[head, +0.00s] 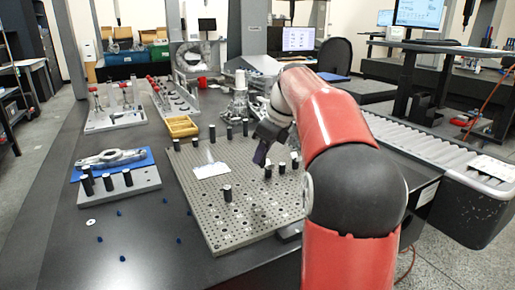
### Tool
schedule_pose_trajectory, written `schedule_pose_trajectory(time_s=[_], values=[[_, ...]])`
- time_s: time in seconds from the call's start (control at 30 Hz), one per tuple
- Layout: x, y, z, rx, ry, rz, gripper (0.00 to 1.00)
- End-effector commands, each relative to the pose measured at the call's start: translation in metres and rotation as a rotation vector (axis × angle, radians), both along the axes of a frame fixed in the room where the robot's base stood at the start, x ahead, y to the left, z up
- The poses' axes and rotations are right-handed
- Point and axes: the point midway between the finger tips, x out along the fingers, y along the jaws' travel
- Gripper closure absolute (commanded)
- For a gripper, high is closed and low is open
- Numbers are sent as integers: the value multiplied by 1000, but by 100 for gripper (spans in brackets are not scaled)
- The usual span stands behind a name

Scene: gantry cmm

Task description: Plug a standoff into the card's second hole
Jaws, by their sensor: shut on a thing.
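My gripper (261,153) is in the head view over the far middle of the perforated metal plate (240,236), pointing down and tilted. Its jaws are shut on a small dark thing, most likely a standoff; the fingers and the angle hide most of it. A black standoff (268,171) with a silver base stands just below and right of the fingertips; I cannot tell whether it touches them. Another standoff (227,193) stands nearer, in front of the white card (211,170). The card lies flat on the plate; its print is too small to read.
Several standoffs line the plate's far edge. A grey block with standoffs (118,191) and a blue mat (84,173) bearing a metal part (112,158) are at left. A yellow tray (181,126) sits behind the plate. Small blue pieces lie on the dark table's left front.

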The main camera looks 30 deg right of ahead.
Motion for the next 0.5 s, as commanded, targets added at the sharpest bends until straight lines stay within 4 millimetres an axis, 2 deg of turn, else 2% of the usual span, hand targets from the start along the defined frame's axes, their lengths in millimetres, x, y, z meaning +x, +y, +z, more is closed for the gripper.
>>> schedule_pose_trajectory(time_s=[0.5], values=[[0,0,-38,0,0,-1,100]])
